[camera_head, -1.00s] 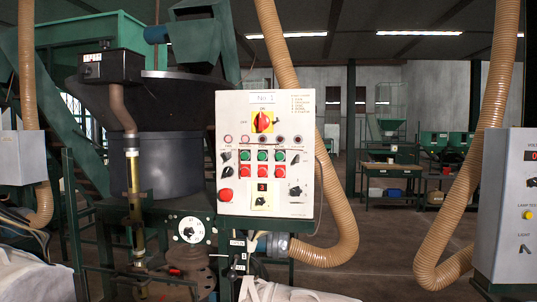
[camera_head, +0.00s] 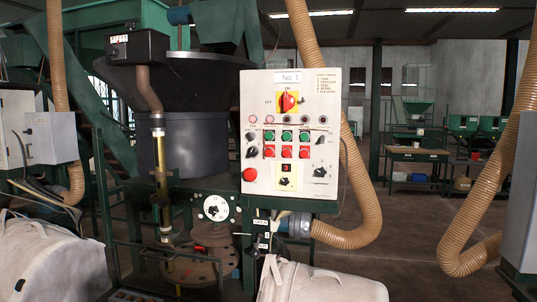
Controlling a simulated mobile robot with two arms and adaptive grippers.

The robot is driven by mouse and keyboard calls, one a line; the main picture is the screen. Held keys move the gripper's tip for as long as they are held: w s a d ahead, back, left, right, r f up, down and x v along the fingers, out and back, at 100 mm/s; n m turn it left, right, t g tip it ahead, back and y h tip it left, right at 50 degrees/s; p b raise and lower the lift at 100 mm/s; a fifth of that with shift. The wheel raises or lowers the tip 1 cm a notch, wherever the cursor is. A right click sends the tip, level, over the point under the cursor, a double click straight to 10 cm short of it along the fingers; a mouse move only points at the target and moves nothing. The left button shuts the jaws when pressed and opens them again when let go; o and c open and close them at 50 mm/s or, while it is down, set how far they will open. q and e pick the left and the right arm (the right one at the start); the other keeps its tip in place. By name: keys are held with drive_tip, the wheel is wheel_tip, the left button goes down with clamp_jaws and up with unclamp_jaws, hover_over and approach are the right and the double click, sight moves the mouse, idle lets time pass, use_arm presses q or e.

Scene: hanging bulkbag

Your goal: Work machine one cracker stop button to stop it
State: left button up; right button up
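A pale control panel labelled "No 1" (camera_head: 325,165) stands near the middle of the head view. Below its red and yellow rotary switch (camera_head: 289,102) are small lamps, then a row of green buttons (camera_head: 286,135) and a row of red buttons (camera_head: 286,152). A larger round red button (camera_head: 250,174) sits at the panel's lower left. The button captions are too small to read, so I cannot tell which one is the cracker stop. Neither of my grippers shows in this view.
A white bulk bag (camera_head: 318,283) lies in front below the panel, and another (camera_head: 52,258) is at lower left. A tan hose (camera_head: 356,190) curves beside the panel. A second hose (camera_head: 478,200) and a grey cabinet (camera_head: 519,210) are at right. Open floor shows between the hoses.

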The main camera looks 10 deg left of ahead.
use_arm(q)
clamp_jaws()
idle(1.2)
